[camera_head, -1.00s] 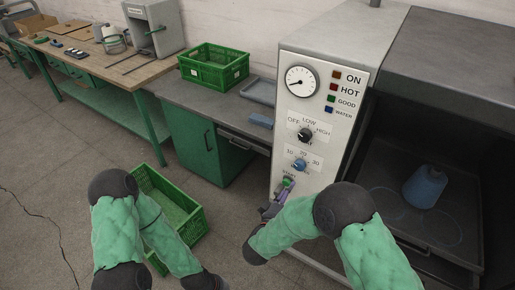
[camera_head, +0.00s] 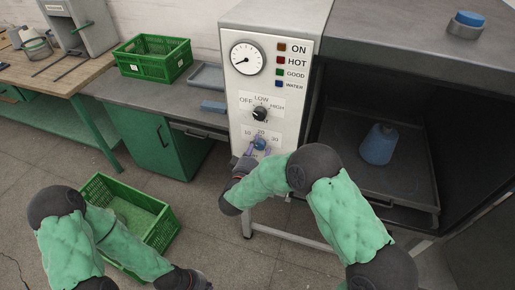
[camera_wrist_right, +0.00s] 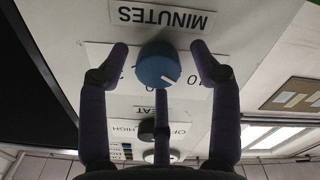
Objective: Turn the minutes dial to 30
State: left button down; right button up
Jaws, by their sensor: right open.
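The minutes dial (camera_head: 260,144) is a blue knob on the white front panel, below the black heat knob (camera_head: 260,113). In the right wrist view, upside down, the dial (camera_wrist_right: 157,64) lies between my right gripper's spread fingertips (camera_wrist_right: 161,56). I see no clear contact. Its white mark points down and right there, toward the 10 side; the other numbers are partly hidden by fingers. In the head view my right gripper (camera_head: 254,152) is at the dial, partly hidden by its arm. My left gripper (camera_head: 188,280) is low at the bottom edge, its fingers not clear.
A green crate (camera_head: 153,218) stands on the floor beside my left arm. Another green crate (camera_head: 153,68) stands on the grey bench to the left.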

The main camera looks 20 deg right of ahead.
jog(key=shift+w+d, duration=0.15)
jog(key=shift+w, duration=0.05)
jog(key=c, duration=1.1)
jog(key=shift+c, duration=0.2)
